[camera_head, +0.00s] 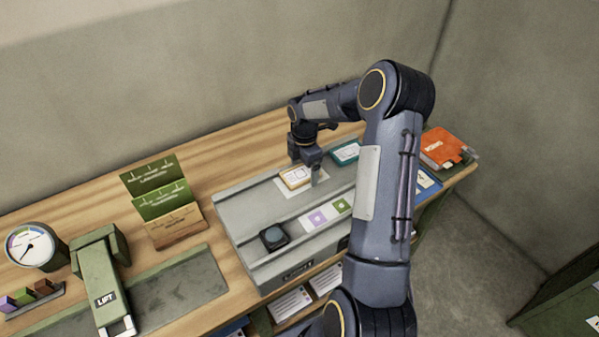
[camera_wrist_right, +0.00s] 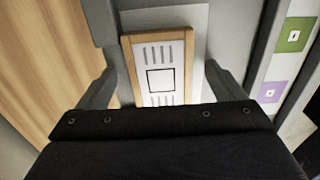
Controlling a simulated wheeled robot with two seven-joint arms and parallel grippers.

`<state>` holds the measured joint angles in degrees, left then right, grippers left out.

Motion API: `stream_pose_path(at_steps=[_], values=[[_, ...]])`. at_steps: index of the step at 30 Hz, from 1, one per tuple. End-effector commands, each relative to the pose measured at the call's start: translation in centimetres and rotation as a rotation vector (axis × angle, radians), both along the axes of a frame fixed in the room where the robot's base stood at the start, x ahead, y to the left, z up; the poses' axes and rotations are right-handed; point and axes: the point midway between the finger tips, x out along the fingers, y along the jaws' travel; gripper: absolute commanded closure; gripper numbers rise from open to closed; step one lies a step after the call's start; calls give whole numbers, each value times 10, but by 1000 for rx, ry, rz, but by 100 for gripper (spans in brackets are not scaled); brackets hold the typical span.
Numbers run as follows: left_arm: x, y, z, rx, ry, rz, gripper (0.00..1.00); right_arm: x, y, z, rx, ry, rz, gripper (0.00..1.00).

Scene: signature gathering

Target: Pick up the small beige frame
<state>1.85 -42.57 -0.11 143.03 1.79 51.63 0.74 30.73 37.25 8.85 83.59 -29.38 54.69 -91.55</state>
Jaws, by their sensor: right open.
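The small beige frame (camera_head: 295,177) lies on the grey tray (camera_head: 233,203) on the wooden bench, over a pale sheet. It has a light wooden rim around a white card with a black square. In the right wrist view the frame (camera_wrist_right: 160,68) sits between the two fingers of my right gripper (camera_wrist_right: 157,85), with its near end hidden by the gripper body. My right gripper is open, with a gap on both sides of the frame. In the head view the gripper (camera_head: 308,170) is just above and beside the frame. My left gripper is not seen.
A teal frame (camera_head: 346,151) lies right of the gripper. Purple and green cards (camera_head: 317,219) and a dark square device (camera_head: 273,236) are on the tray's front part. Green card holders (camera_head: 161,199), a lift lever (camera_head: 102,280) and a gauge (camera_head: 32,246) stand left.

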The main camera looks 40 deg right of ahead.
Motion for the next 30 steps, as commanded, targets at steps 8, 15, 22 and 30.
stream_pose_path(at_steps=[8,15,22,30], values=[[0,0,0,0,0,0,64,0,0,-5,0,-1,0,11],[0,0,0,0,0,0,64,0,0,-4,0,-1,0,41],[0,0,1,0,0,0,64,0,0,-4,0,-1,0,60],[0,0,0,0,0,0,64,1,0,1,-1,-3,0,60]])
